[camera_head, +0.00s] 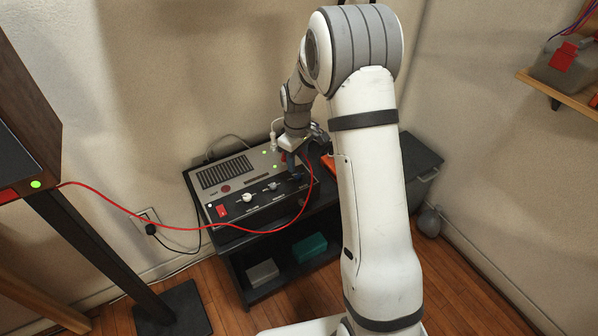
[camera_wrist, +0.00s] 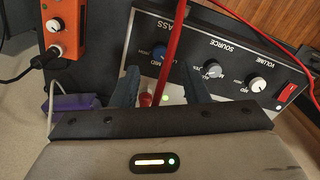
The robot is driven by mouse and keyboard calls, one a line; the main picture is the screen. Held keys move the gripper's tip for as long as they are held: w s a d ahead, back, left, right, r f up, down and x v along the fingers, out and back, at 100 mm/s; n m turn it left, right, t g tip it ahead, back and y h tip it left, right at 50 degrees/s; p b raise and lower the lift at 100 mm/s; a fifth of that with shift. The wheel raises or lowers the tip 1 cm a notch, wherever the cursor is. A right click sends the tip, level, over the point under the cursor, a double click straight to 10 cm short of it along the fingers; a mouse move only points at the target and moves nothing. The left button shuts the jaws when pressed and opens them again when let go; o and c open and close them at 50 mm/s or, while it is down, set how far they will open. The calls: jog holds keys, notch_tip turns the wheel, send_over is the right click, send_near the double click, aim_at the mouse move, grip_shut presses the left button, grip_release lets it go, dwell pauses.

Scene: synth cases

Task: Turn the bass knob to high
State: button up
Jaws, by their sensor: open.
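The amplifier (camera_head: 262,178) stands on a dark bench, its front panel carrying three knobs. The blue bass knob (camera_wrist: 160,52) shows in the wrist view, under the upside-down BASS label; its pointer setting is too small to read. My gripper (camera_wrist: 156,72) is open, its dark fingers on either side of the knob's line and pointing toward it. I cannot tell whether they touch it. A red cable (camera_wrist: 173,45) passes between the fingers, across the view near the knob. In the head view my gripper (camera_head: 292,163) is over the panel's right end and hides part of it.
The grey source knob (camera_wrist: 212,70), white volume knob (camera_wrist: 257,84) and red switch (camera_wrist: 292,91) line the panel. The cable (camera_head: 180,225) loops from the left speaker across the amplifier's front. An orange box (camera_wrist: 62,30) sits beside the amplifier. Boxes lie on the lower shelf.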

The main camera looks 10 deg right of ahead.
aim_at(298, 174)
notch_tip(298, 174, down, 5)
jog(key=shift+f, duration=0.15)
